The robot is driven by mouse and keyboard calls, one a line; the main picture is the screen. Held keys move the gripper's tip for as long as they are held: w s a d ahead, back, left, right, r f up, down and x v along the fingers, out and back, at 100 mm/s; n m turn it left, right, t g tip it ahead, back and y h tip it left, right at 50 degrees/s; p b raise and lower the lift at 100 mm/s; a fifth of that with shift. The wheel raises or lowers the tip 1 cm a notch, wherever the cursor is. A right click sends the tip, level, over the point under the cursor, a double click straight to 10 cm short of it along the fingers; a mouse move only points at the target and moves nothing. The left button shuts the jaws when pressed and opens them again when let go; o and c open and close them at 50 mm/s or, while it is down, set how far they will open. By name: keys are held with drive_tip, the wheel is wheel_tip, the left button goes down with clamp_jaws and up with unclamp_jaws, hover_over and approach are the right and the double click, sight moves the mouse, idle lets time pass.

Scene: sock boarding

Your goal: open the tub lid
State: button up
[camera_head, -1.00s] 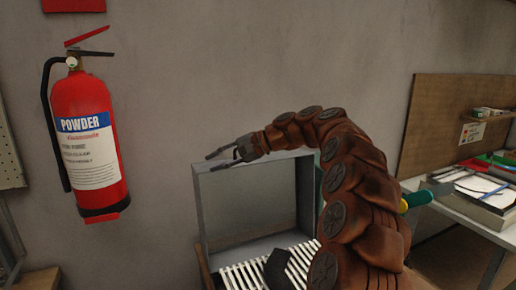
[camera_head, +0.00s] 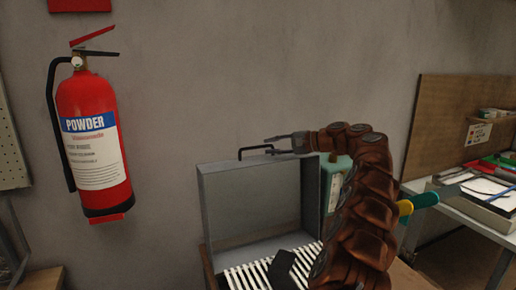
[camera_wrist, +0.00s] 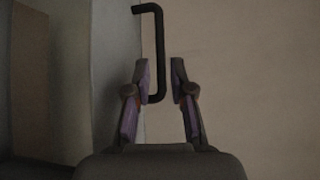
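The grey tub lid (camera_head: 250,205) stands upright at the centre of the head view, its shallow recessed inside facing me. A black bar handle (camera_head: 256,149) rises at its top edge. My gripper (camera_head: 271,146) is at the handle's right end. In the wrist view, my gripper (camera_wrist: 160,66) is open, with the lower part of the black handle (camera_wrist: 158,55) between its two fingers. A gap shows on the right of the handle, and the left finger is very near it; contact is unclear. Below the lid are white slats (camera_head: 240,279), partly hidden by my arm.
A dark object (camera_head: 282,268) lies on the slats. A pale green container (camera_head: 331,183) stands right of the lid, partly behind my arm. A red fire extinguisher (camera_head: 92,140) hangs on the left wall. A cluttered workbench (camera_head: 480,215) is on the right.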

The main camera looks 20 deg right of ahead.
sight(260, 148)
drive_tip(key=p+x, duration=0.1)
drive_tip(key=x, duration=0.4)
drive_tip(key=shift+w+a+f, duration=0.15)
drive_tip(key=shift+w+a, duration=0.1)
drive_tip(key=shift+w, duration=0.05)
clamp_jaws()
